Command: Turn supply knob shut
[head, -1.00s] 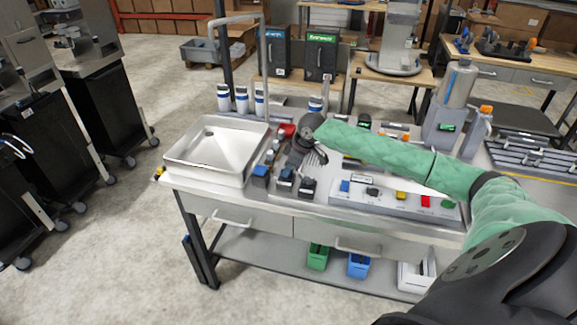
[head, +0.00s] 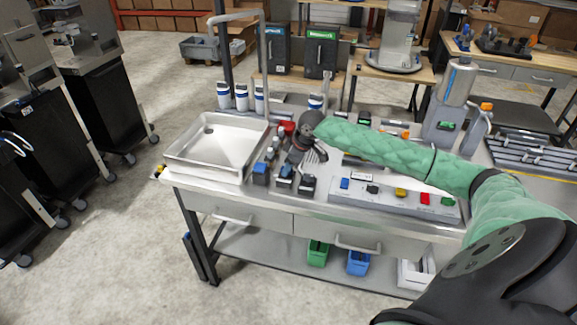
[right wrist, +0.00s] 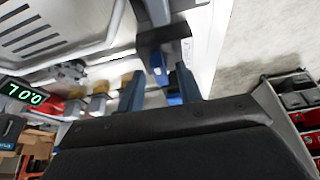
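My right gripper (head: 312,157) hangs over the bench just right of the sink, above a row of small fittings. In the right wrist view its two fingers (right wrist: 158,90) are apart. A blue piece (right wrist: 159,68) on a dark block shows between and beyond the fingertips; I cannot tell whether they touch it. In the head view, blue-topped dark blocks (head: 260,169) stand along the bench's front edge, near the gripper. A red fitting (head: 289,128) stands behind it. I cannot tell which of these is the supply knob. My left gripper is not in view.
A steel sink (head: 215,150) stands left of the fittings, and a panel with coloured buttons (head: 385,191) lies to the right. A green display (right wrist: 22,94) reads about 70.0. Labelled bottles (head: 241,97) and a tall metal dispenser (head: 456,90) stand farther back.

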